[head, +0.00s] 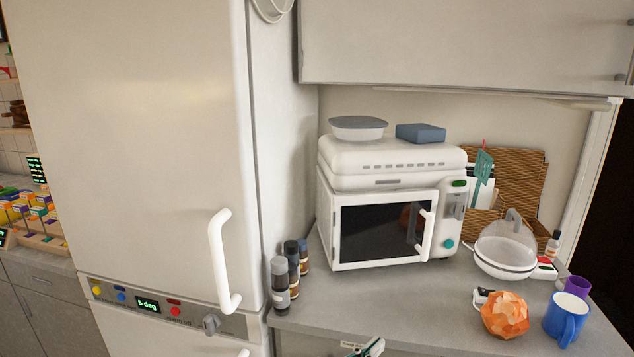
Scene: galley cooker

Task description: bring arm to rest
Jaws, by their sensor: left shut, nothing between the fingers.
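My left gripper (372,347) shows only in part at the bottom edge of the head view, in front of the counter's front edge. Its fingers are shut and nothing is between them. Most of its arm is out of the picture. My right gripper is not in view. The white cooker (382,234) stands at the back of the counter, well beyond the left gripper. It has a dark window and a white upright handle; I cannot tell if its door is fully shut.
A tall white fridge (140,150) fills the left. Dark-capped bottles (280,285) stand beside it. On the counter (400,310) to the right are a domed dish (507,250), an orange faceted object (505,315) and a blue mug (566,318). The counter before the cooker is clear.

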